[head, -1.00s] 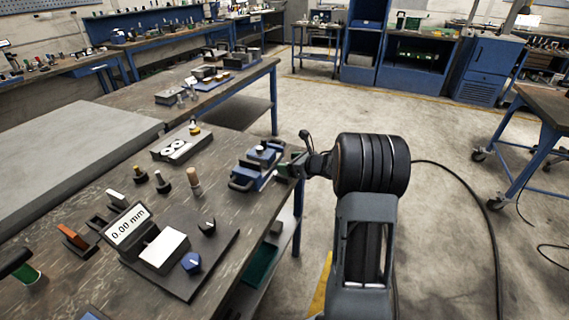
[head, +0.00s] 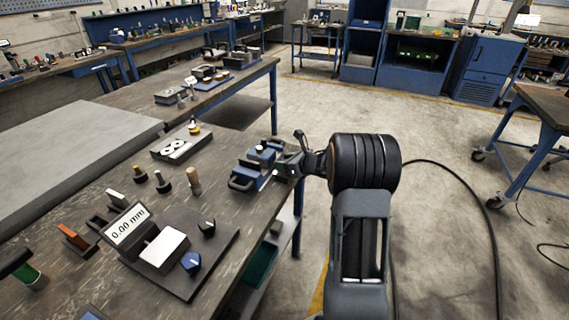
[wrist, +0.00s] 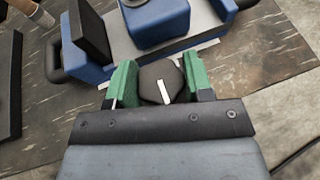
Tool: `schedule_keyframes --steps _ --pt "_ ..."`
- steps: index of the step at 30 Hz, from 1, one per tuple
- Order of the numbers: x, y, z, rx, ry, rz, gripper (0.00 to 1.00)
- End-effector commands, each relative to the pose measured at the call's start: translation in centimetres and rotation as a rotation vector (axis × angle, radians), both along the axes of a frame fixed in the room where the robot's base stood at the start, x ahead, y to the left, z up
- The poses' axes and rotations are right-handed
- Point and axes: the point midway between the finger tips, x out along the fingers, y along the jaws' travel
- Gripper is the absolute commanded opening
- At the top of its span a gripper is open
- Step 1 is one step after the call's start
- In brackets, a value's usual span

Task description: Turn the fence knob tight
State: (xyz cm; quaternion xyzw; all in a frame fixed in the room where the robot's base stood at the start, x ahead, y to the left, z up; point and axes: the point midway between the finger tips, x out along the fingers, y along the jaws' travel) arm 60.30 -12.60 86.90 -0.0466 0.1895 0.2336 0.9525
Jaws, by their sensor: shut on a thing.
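The fence knob (wrist: 160,84) is a dark, many-sided knob with a white pointer line, seen in the wrist view. It sits at the near side of a blue and grey fixture (wrist: 155,22). My gripper (wrist: 159,82) has green jaws on both sides of the knob and is shut on it. The white line tilts slightly from straight up and down. In the head view the blue fixture (head: 250,172) stands at the table's right edge, with my gripper (head: 287,163) at its right side. The knob is hidden there by the jaws.
A dark plate holds a display reading 0.00 mm (head: 127,222), a white block (head: 163,249) and a blue knob (head: 191,262). Several small pegs stand left of the fixture. The floor to the right is open, with a cable (head: 470,180) across it.

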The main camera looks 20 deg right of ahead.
Motion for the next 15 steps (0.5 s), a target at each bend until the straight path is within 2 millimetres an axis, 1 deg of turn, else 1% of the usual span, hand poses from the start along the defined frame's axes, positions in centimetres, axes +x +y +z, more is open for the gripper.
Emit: schedule_keyframes --steps 1,3,4,10,15 --pt "-0.01 0.02 0.0 0.0 0.0 0.0 0.3" --pt "-0.01 0.02 0.0 0.0 0.0 0.0 0.23" --pt "-0.02 0.43 0.01 0.001 0.0 0.002 0.23" --pt "0.04 0.19 -0.29 -0.001 0.0 -0.02 0.23" --pt "0.08 0.17 -0.7 -0.003 -0.004 -0.099 0.23"
